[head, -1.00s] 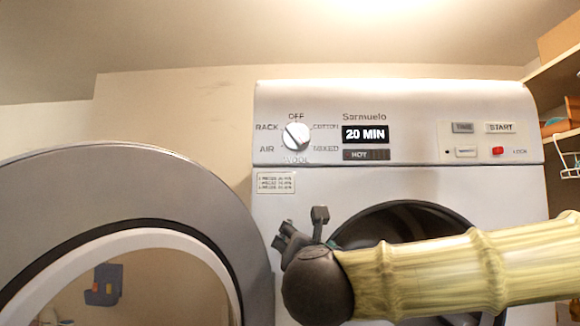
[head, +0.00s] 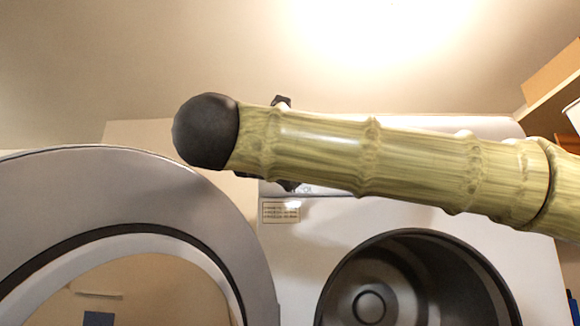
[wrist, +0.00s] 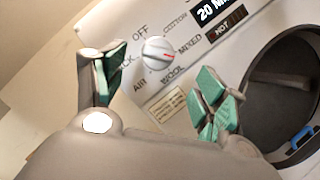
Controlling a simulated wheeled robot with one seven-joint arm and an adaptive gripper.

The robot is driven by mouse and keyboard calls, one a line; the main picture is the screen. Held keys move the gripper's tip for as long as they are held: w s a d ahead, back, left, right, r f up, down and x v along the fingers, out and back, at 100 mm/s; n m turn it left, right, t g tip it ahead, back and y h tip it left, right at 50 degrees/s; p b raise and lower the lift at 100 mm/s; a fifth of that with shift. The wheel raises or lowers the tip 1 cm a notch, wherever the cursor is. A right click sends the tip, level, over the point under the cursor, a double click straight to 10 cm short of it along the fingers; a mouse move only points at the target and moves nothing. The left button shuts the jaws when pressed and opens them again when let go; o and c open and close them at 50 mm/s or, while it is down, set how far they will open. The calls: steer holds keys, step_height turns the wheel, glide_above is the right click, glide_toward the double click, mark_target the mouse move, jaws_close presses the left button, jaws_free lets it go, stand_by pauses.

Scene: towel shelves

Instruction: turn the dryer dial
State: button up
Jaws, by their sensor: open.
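The dryer dial (wrist: 158,53) is a round, light grey knob with a red line, on the dryer's white panel (wrist: 225,50). In the wrist view the red line lies toward the MIXED side. OFF, COTTON, MIXED, WOOL and AIR labels surround it. My gripper (wrist: 160,88) is open and empty, with green-padded fingers on either side of the picture. The dial shows in the gap between them, a little beyond the fingertips, and I see no contact. In the head view my arm hides the dial and most of the panel; only small dark gripper parts show around it.
The dryer's round grey door (head: 130,185) stands open at the left. The dark drum opening (head: 345,275) is below my arm, and a blue item (wrist: 301,138) shows there in the wrist view. A shelf (head: 550,90) is at the right edge.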

steer(key=p+x, duration=0.3)
steer(key=x, duration=0.6)
steer(key=shift+w+p, duration=0.2)
steer(key=shift+p, duration=0.15)
steer(key=shift+a, duration=0.1)
steer(key=c, duration=0.9)
